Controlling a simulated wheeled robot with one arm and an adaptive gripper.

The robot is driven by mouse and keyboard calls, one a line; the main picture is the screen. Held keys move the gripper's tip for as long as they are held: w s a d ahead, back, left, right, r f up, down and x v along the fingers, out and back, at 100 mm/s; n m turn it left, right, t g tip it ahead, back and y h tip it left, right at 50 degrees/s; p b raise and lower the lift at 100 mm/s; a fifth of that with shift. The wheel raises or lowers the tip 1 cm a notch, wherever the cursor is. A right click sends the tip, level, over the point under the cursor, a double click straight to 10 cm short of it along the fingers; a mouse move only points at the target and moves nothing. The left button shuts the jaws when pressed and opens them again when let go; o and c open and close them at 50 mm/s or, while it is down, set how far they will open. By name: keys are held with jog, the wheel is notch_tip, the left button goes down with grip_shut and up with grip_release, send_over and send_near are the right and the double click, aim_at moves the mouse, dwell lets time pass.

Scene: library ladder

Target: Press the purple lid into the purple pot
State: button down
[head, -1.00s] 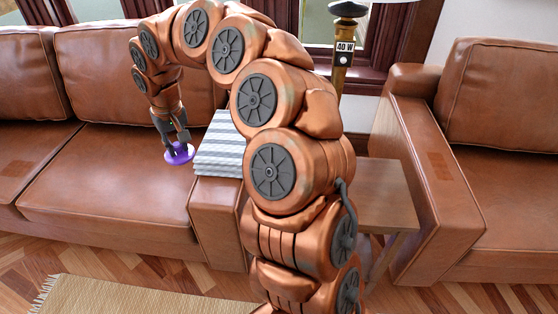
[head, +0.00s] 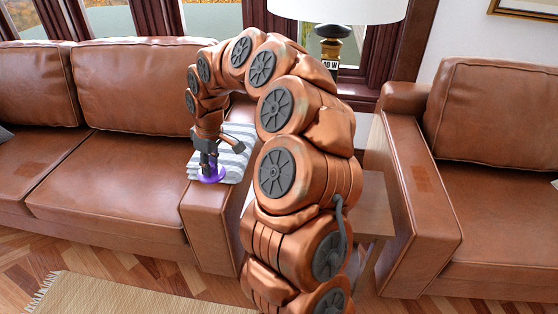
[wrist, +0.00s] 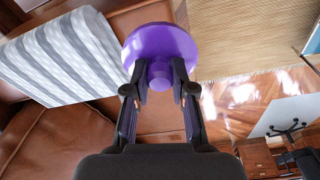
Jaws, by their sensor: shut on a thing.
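My gripper (head: 209,162) is shut on the knob of the purple lid (head: 212,176), which hangs below the fingers in the head view, in front of the sofa armrest's top. In the wrist view my gripper (wrist: 160,76) has one finger on each side of the knob, and the round lid (wrist: 160,42) spreads out beyond the fingertips. Whether the lid touches the armrest is hard to tell, but it seems held above it. No purple pot shows in either view.
A grey-and-white striped cloth (head: 237,158) lies over the armrest (head: 202,215) right by the lid. A wooden side table (head: 370,205) with a lamp (head: 335,45) stands behind my arm. A second sofa (head: 490,150) is at right. A beige rug (head: 120,295) lies in front.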

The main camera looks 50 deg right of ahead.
jog(key=s+d+f+n+p, duration=0.1)
jog(key=s+d+n, duration=0.4)
jog(key=s+d, duration=0.6)
jog(key=d+f, duration=0.1)
jog(key=d, duration=0.3)
jog(key=shift+s+d+f+y+p, duration=0.3)
jog(key=shift+s+d+f, duration=0.05)
jog(key=shift+f, duration=0.05)
jog(key=shift+f, duration=0.1)
jog(key=shift+f+b, duration=1.2)
jog(key=shift+f, duration=1.6)
jog(key=shift+f+b, duration=0.55)
jog(key=shift+f, duration=0.5)
jog(key=c, duration=0.9)
grip_release()
jog(key=shift+r, duration=0.1)
